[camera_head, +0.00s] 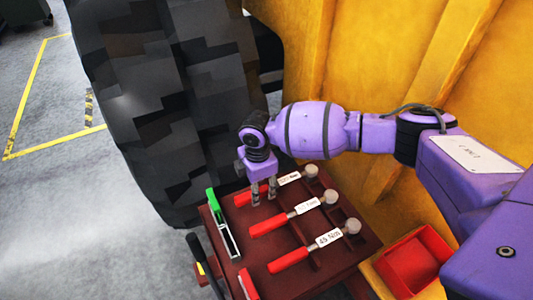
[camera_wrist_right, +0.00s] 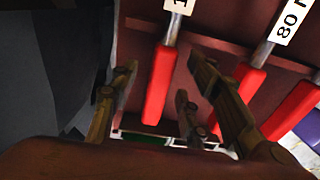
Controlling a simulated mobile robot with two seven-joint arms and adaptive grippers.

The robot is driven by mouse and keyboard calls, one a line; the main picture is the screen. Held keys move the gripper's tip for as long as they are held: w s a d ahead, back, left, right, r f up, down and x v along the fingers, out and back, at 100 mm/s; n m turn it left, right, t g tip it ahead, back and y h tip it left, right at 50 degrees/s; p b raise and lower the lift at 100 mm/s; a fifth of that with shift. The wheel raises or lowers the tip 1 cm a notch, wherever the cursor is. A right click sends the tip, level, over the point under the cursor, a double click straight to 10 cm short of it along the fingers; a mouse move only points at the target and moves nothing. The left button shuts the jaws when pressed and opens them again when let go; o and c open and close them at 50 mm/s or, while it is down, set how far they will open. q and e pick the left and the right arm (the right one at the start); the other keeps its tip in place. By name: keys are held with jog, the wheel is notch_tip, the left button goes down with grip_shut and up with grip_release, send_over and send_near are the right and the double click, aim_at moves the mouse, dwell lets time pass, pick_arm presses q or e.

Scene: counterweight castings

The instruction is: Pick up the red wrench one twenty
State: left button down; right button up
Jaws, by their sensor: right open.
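The red wrench one twenty (camera_head: 242,199) lies at the far side of a dark red tool tray (camera_head: 312,278). Its label is partly covered in the head view. In the wrist view its red handle (camera_wrist_right: 160,85) shows with only a "1" on the cut-off label. My right gripper (camera_head: 264,197) is open and points down over this wrench. In the wrist view the right gripper's fingers (camera_wrist_right: 163,75) appear on either side of the handle; I cannot tell their height above it. My left gripper is not in view.
Two similar red wrenches lie nearer, labelled 80 Nm (camera_head: 268,225) and 45 Nm (camera_head: 290,260). A green-handled tool (camera_head: 222,222) lies along the tray's left edge. A red bin (camera_head: 412,262) stands at right. A big black tyre (camera_head: 165,110) and a yellow wall (camera_head: 385,50) rise behind.

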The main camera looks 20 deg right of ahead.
jog(key=f, duration=0.2)
jog(key=shift+s+f+b, duration=0.25)
jog(key=shift+f+b, duration=0.05)
jog(key=shift+f, duration=0.2)
jog(key=shift+w+r, duration=0.15)
jog(key=shift+r, duration=0.1)
jog(key=c, duration=1)
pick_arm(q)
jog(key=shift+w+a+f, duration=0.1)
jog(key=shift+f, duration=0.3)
pick_arm(e)
grip_shut()
